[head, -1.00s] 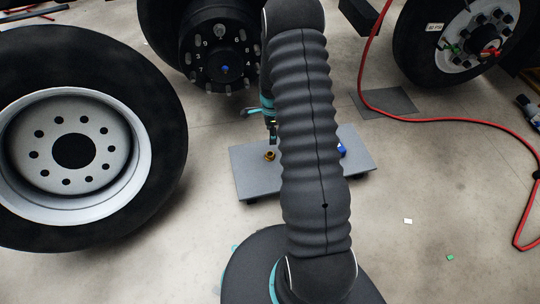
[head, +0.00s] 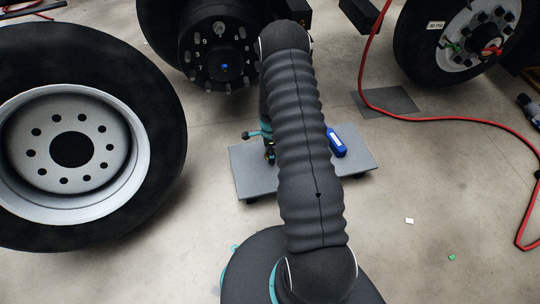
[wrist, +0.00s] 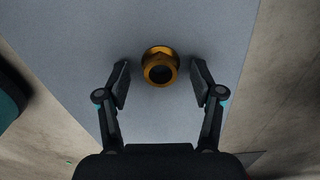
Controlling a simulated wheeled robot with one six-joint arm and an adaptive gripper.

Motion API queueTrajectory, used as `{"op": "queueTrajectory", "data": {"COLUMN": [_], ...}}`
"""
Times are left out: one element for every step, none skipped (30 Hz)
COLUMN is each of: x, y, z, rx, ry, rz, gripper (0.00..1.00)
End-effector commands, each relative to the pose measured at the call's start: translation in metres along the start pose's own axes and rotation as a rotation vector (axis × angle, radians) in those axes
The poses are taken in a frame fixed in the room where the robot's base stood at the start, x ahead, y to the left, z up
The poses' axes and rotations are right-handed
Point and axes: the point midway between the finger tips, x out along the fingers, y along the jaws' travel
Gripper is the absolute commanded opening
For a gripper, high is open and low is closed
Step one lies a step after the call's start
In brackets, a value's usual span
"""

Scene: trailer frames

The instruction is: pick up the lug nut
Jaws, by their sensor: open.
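In the wrist view a brass-coloured lug nut (wrist: 160,67) sits on a flat grey board, with its dark hole facing the camera. My gripper (wrist: 160,80) is open, with one finger on each side of the nut and a gap on both sides. The fingertips are about level with the nut in the picture. In the head view my gripper (head: 269,154) is over the left part of the board, mostly behind my arm, and the nut is nearly hidden there.
The grey board (head: 250,178) stands low on the floor on small feet. A blue object (head: 336,142) lies on its right part. A large wheel (head: 150,150) stands at left, a dark hub (head: 225,68) behind, and a red hose (head: 440,119) crosses the floor at right.

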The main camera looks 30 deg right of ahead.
Motion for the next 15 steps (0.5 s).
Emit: {"op": "queueTrajectory", "data": {"x": [0.0031,0.0037,0.0038,0.0036,0.0034,0.0034,0.0034,0.0034,0.0034,0.0034,0.0033,0.0033,0.0033,0.0033,0.0034], "y": [-0.0006,-0.0008,-0.0009,-0.0010,-0.0009,-0.0009,-0.0009,-0.0008,-0.0008,-0.0007,-0.0007,-0.0007,-0.0007,-0.0007,-0.0007], "z": [0.0000,0.0000,0.0000,0.0000,-0.0001,-0.0001,-0.0001,-0.0001,-0.0001,-0.0001,-0.0001,-0.0001,-0.0001,-0.0001,-0.0001], "rx": [0.000,0.000,0.000,0.000,0.000,0.000,0.000,0.000,0.000,0.000,0.000,0.000,0.000,0.000,0.000], "ry": [0.000,0.000,0.000,0.000,0.000,0.000,0.000,0.000,0.000,0.000,0.000,0.000,0.000,0.000,0.000], "rz": [-0.001,-0.002,-0.002,-0.003,-0.003,-0.002,-0.002,-0.002,-0.002,-0.002,-0.002,-0.002,-0.002,-0.002,-0.002], "gripper": [0.67,0.67,0.67,0.67,0.67,0.67,0.67,0.62,0.52,0.44,0.37,0.27,0.19,0.12,0.09]}}
